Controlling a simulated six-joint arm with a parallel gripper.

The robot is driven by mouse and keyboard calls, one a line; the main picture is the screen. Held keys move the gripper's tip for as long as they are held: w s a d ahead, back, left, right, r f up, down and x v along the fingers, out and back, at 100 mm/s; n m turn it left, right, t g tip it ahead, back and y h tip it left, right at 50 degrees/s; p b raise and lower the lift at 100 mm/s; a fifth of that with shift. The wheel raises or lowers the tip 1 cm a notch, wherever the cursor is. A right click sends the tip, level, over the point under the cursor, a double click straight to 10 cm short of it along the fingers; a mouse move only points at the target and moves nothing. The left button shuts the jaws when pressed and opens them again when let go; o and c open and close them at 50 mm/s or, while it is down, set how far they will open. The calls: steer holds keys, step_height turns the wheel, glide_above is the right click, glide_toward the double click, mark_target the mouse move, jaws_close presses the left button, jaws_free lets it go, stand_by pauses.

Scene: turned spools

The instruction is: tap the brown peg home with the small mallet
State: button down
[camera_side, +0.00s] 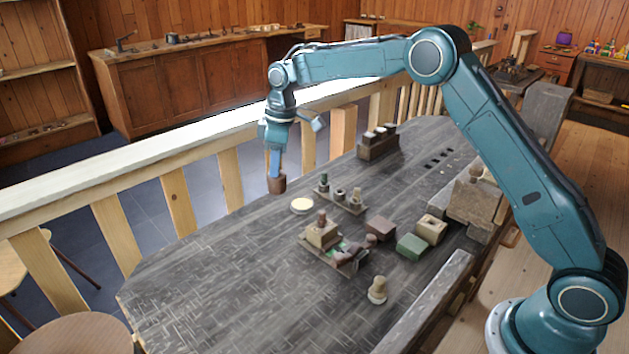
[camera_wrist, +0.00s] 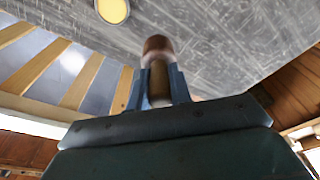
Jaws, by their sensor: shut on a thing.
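My gripper (camera_side: 275,172) is shut on the small mallet, whose brown rounded head (camera_side: 277,185) hangs below the fingers over the left side of the dark table. In the wrist view the mallet (camera_wrist: 158,48) sits between the two blue fingers (camera_wrist: 160,86), with its head beyond the tips. A brown peg (camera_side: 322,217) stands up from a tan block (camera_side: 322,235) near the table's middle, to the right of and nearer the camera than my gripper. How deep the peg sits is hidden. The mallet is apart from the peg. The wrist view does not show the peg.
A pale yellow disc (camera_side: 302,204) lies between mallet and block; it also shows in the wrist view (camera_wrist: 112,10). A rack (camera_side: 347,205) of spools stands behind the block. A green block (camera_side: 411,246) and a loose turned piece (camera_side: 377,291) lie right. The table's left front is clear.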

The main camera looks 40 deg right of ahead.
steer(key=s+d+r, duration=0.3)
steer(key=s+r, duration=0.1)
steer(key=s, duration=0.8)
steer(key=shift+d+r, duration=0.2)
steer(key=shift+f, duration=0.1)
steer(key=shift+f, duration=1.65)
steer(key=shift+f, duration=0.3)
steer(key=shift+f, duration=1.25)
steer(key=shift+r, duration=1.15)
steer(key=shift+f, duration=0.1)
